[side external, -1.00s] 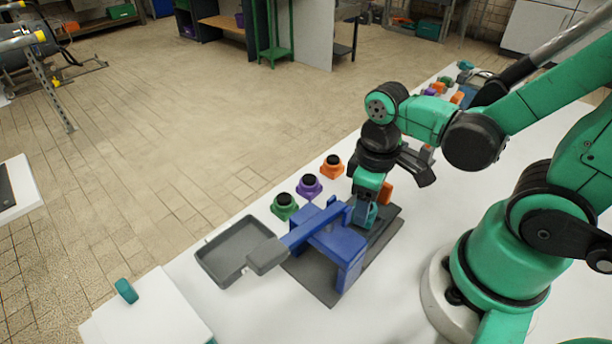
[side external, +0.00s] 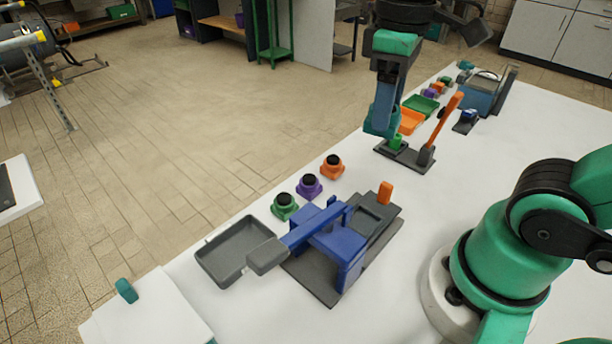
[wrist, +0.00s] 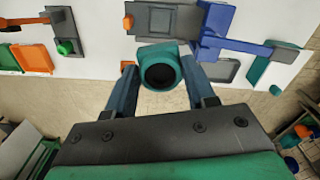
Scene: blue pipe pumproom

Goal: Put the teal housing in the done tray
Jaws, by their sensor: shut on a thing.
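The teal housing (wrist: 160,66), a ring-like part with a dark round bore, is between my two fingers in the wrist view. My gripper (wrist: 160,84) is shut on it. In the side external view my gripper (side external: 382,122) hangs high, with the teal housing (side external: 379,121) at its lower end, clear of the table. No label marks the done tray. A green tray (side external: 421,104) and an orange tray (side external: 410,121) stand behind the gripper, partly hidden. A grey tray (side external: 207,262) at the table's front left looks empty.
A blue press (side external: 340,252) on a dark plate, with a long lever and an orange block (side external: 385,193), stands in the middle. A dark base with an upright orange lever (side external: 449,117) is near the gripper. Green, purple and orange housings (side external: 310,187) line the table's edge.

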